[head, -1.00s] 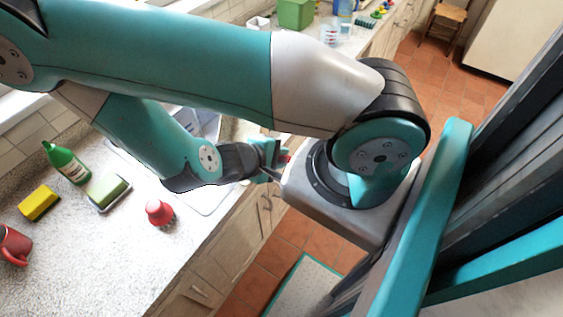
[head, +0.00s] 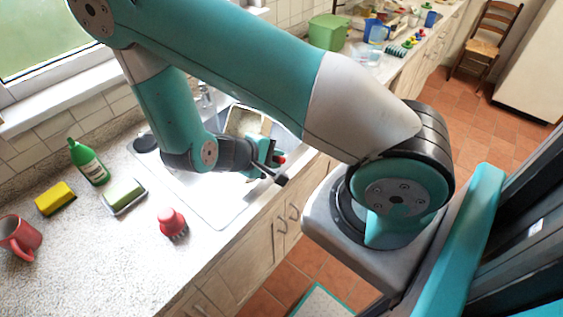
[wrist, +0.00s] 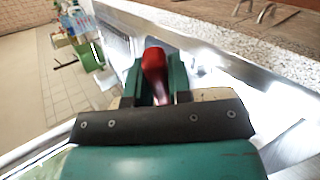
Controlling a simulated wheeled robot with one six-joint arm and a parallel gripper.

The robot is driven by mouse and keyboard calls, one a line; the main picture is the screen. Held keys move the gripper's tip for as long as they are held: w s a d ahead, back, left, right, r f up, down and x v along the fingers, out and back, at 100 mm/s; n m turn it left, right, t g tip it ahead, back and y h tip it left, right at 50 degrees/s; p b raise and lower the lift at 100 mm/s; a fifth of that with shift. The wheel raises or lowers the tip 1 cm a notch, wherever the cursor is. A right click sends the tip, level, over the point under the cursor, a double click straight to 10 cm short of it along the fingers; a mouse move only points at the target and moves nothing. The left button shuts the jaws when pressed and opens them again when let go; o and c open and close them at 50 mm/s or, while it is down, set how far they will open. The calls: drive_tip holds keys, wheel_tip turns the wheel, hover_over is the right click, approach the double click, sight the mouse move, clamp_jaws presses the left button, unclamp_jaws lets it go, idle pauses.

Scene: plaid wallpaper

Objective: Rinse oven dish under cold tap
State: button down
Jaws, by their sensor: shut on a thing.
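The oven dish (head: 247,121), beige inside, is over the sink (head: 213,203) in the head view, tilted and partly hidden by my arm. My gripper (head: 268,157) is at its near side. In the wrist view my gripper (wrist: 160,84) has its teal fingers shut on a red handle (wrist: 155,66). Pale beige parts of the dish (wrist: 217,95) show beside the fingers. The join between handle and dish is hidden. A metal tap (head: 205,96) stands behind the sink, partly hidden by my arm. I cannot tell whether water runs.
A green bottle (head: 89,163), yellow sponge (head: 56,198), green sponge in a tray (head: 124,194), red brush (head: 172,222) and red mug (head: 19,238) stand on the left counter. A green tub (head: 327,32) is on the far counter. A chair (head: 484,50) stands beyond.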

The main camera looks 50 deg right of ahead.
sight(242, 135)
drive_tip(key=w+f+b, duration=0.1)
drive_tip(key=w, duration=0.3)
drive_tip(key=w+d+f+b, duration=0.1)
drive_tip(key=w, duration=0.3)
drive_tip(key=w+d+f+b, duration=0.1)
drive_tip(key=w, duration=0.3)
drive_tip(key=shift+w+d+f+b, duration=0.1)
drive_tip(key=shift+b, duration=0.2)
drive_tip(key=shift+w+d+f+b, duration=0.15)
drive_tip(key=shift+w+b, duration=0.1)
drive_tip(key=shift+w, duration=0.45)
drive_tip(key=shift+w+d+f+b, duration=0.1)
drive_tip(key=shift+w+b, duration=0.15)
drive_tip(key=shift+w, duration=0.4)
drive_tip(key=shift+d, duration=0.15)
drive_tip(key=shift+s+d, duration=0.1)
drive_tip(key=shift+d, duration=0.2)
